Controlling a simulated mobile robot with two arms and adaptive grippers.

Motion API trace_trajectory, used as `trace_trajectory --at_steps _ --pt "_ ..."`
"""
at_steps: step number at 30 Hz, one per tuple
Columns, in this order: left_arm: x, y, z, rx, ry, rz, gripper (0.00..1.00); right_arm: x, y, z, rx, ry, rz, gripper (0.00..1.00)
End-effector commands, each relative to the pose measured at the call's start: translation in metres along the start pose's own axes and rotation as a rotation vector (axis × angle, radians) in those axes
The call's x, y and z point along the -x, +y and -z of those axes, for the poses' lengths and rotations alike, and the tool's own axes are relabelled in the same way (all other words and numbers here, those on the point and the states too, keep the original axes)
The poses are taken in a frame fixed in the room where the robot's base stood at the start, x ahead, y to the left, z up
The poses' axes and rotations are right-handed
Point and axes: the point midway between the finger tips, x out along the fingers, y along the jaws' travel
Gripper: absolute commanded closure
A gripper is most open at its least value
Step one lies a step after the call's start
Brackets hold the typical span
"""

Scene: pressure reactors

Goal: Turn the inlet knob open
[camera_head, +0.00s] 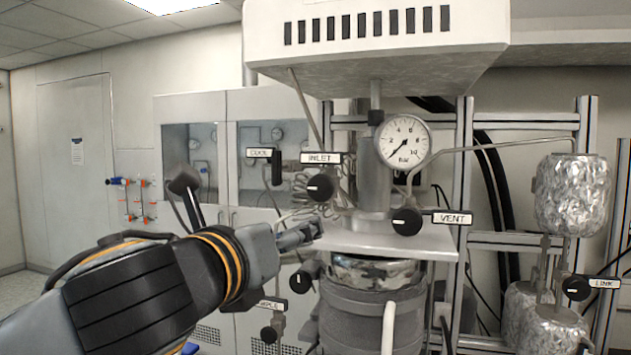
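The inlet knob (321,187) is a round black knob with a white mark on its left side, below the INLET label (330,158). It is on the reactor, left of the metal column. My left gripper (312,231) comes in from the left, its fingertips just below and slightly left of the inlet knob in the picture. It appears apart from the knob and nothing shows in it. I see the fingers edge-on, so their opening is unclear. My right gripper is not in view.
The vent knob (406,221) is right of the inlet knob, below the pressure gauge (403,141). A metal plate (380,243) and reactor vessel (365,310) are below. A large white housing (380,55) overhangs. Foil-wrapped vessels (573,195) stand at right.

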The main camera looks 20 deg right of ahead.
Motion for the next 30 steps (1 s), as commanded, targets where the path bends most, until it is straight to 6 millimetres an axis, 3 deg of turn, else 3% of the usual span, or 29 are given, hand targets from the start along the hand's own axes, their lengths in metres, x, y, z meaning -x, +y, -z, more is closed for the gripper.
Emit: trace_trajectory --at_steps 1,6,12,17,30 --pt "0.011 -0.012 -0.013 -0.108 -0.021 0.0 0.36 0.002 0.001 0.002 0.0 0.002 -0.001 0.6" --pt "0.032 -0.031 -0.031 -0.343 -0.049 -0.014 0.36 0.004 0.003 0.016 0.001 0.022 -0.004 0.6" --pt "0.032 -0.036 -0.036 -0.414 -0.054 -0.023 0.36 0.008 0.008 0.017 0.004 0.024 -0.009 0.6" --pt "0.009 -0.036 -0.038 -0.411 -0.052 -0.023 0.36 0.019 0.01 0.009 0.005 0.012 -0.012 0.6" --pt "-0.079 -0.035 -0.044 -0.408 -0.054 -0.024 0.36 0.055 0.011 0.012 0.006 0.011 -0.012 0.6"
